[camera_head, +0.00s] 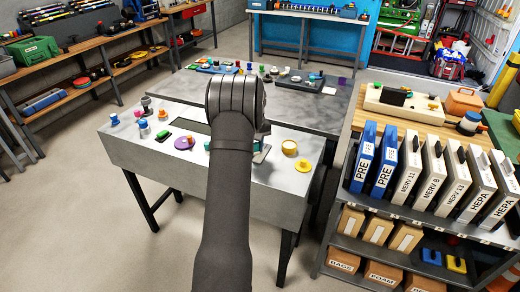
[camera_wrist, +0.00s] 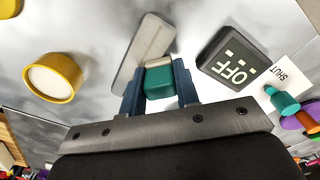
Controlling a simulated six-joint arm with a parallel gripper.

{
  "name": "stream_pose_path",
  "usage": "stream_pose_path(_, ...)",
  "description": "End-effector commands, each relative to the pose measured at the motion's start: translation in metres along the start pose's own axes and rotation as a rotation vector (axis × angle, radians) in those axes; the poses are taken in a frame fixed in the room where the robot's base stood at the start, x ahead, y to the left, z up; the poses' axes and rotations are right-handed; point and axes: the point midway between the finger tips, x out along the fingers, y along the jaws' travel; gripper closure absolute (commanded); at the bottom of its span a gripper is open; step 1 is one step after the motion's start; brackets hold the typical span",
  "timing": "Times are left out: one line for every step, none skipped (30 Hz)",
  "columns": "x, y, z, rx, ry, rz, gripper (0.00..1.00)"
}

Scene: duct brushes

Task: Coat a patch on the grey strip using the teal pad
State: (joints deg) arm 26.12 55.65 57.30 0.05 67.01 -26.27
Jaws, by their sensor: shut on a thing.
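My gripper (camera_wrist: 158,84) is shut on the teal pad (camera_wrist: 158,83), a teal block with a beige face at its far end. The grey strip (camera_wrist: 150,42) is a long, light grey piece lying slanted on the table just beyond the pad. The pad's beige end overlaps the strip's near part in the wrist view; I cannot tell if they touch.
A yellow round pot (camera_wrist: 53,78) with cream filling stands left of the strip in the wrist view. Several coloured pieces sit elsewhere on the metal table (camera_head: 240,190).

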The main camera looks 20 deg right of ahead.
Motion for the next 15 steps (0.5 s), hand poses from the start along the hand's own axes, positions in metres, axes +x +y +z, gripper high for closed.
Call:
stream_pose_path(0.000,0.005,-0.003,0.003,0.000,0.000,0.93)
stream_pose_path(0.000,0.007,-0.005,0.003,0.000,0.000,0.93)
stream_pose_path(-0.001,0.010,-0.004,0.004,0.000,0.000,0.93)
stream_pose_path(-0.002,0.012,-0.001,0.004,0.000,0.000,0.93)
stream_pose_path(0.000,0.014,0.001,0.004,-0.001,0.000,0.93)
stream_pose_path(0.001,0.017,0.004,0.004,-0.001,0.000,0.93)
stream_pose_path(0.000,0.019,0.006,0.004,-0.001,0.000,0.93)
stream_pose_path(0.000,0.021,0.008,0.004,-0.001,0.000,0.93)
stream_pose_path(0.000,0.023,0.010,0.004,-0.002,0.000,0.93)
stream_pose_path(0.000,0.025,0.012,0.004,-0.002,-0.001,0.93)
stream_pose_path(0.000,0.027,0.014,0.004,-0.002,-0.001,0.93)
stream_pose_path(0.000,0.029,0.017,0.004,-0.002,0.000,0.93)
stream_pose_path(0.000,0.032,0.019,0.004,-0.001,0.000,0.93)
stream_pose_path(0.000,0.034,0.021,0.004,-0.001,0.000,0.93)
stream_pose_path(0.000,0.036,0.023,0.004,-0.001,0.000,0.93)
